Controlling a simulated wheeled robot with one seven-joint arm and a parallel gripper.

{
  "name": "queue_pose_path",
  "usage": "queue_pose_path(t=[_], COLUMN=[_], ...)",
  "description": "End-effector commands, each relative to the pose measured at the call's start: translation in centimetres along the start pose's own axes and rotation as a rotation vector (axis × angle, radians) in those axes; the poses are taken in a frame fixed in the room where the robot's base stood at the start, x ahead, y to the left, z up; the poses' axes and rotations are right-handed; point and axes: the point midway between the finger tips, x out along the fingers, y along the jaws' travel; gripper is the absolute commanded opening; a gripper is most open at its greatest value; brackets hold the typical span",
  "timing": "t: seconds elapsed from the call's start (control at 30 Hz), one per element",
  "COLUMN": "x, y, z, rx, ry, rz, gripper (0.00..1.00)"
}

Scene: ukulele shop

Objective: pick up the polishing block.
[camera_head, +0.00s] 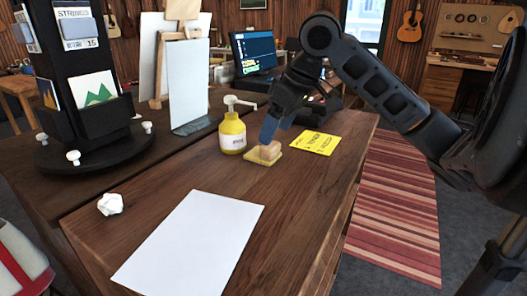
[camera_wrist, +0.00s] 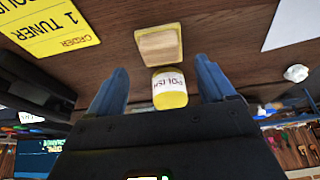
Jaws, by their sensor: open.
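The polishing block looks like a light wooden block (camera_head: 270,150) on a flat yellow pad (camera_head: 250,160), on the brown wooden table. In the wrist view the block (camera_wrist: 160,46) lies ahead of the fingertips, roughly midway between them, with the pad's yellow rim (camera_wrist: 179,30) around it. My gripper (camera_head: 270,131) is just above the block in the head view, its blue fingers pointing down. In the wrist view my gripper (camera_wrist: 161,66) has its two blue fingers wide apart, with nothing held. In the head view one finger hides the other and overlaps the block's upper edge.
A yellow polish bottle with a pump (camera_head: 232,134) stands close left of the block. A yellow order card (camera_head: 315,143) lies to its right. A white sheet (camera_head: 190,243) and crumpled paper (camera_head: 110,203) lie nearer. A dark display stand (camera_head: 85,110) is at left.

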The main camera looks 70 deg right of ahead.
Motion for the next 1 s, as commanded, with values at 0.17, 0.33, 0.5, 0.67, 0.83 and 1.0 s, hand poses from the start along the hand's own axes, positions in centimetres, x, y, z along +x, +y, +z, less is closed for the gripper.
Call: queue_pose_path(t=[0.17, 0.33, 0.5, 0.67, 0.83, 1.0], x=[1.8, 4.3, 5.4, 5.4, 5.4, 5.4], y=[0.0, -0.1, -0.1, -0.1, -0.1, -0.1], z=[0.0, -0.1, -0.1, -0.1, -0.1, -0.1], rx=[0.002, 0.002, 0.000, 0.000, 0.000, 0.000], ry=[-0.002, -0.001, 0.000, 0.001, 0.001, 0.001], rz=[-0.001, -0.001, 0.000, 0.000, 0.000, 0.000], gripper=[0.83, 0.83, 0.83, 0.83, 0.71, 0.54])
